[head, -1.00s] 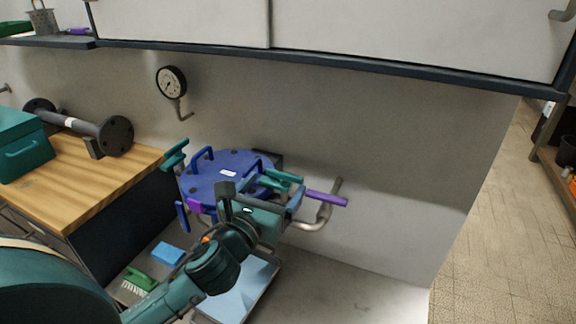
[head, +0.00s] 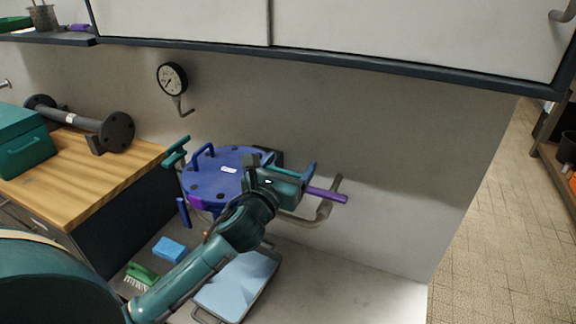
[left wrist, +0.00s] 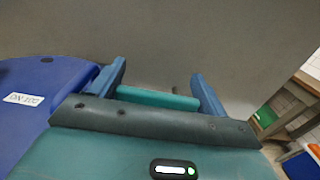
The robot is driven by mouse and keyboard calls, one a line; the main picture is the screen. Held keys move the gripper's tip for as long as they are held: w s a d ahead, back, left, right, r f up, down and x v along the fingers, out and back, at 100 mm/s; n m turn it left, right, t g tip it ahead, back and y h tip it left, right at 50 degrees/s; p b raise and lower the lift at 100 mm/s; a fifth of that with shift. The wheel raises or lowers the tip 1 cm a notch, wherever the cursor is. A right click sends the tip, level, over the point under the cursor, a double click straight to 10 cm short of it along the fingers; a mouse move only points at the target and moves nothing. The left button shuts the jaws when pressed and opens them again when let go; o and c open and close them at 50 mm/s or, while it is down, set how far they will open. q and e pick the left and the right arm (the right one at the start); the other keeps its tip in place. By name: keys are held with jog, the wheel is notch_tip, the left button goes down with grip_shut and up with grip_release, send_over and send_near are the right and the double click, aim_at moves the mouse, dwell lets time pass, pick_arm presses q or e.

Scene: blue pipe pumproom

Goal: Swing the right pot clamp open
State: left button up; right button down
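The pot has a round blue lid (head: 225,178) with a white label, which also shows in the left wrist view (left wrist: 45,85). A teal left clamp (head: 176,152) sticks up at the lid's left side. My left gripper (head: 290,165) is over the lid's right side and hides most of the right clamp in the head view. In the left wrist view its two blue fingers (left wrist: 158,75) stand apart. A teal bar, seemingly the right clamp's handle (left wrist: 158,98), lies across the space between them; I cannot tell whether they touch it. My right gripper is not in view.
A purple handle (head: 327,195) and a bent grey pipe (head: 322,212) are right of the pot. A gauge (head: 172,78) is on the wall behind. A blue tray (head: 236,286), blue sponge (head: 169,250) and green brush (head: 141,274) lie in front. The counter at right is clear.

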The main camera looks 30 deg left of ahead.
pick_arm(q)
jog(key=c, duration=0.3)
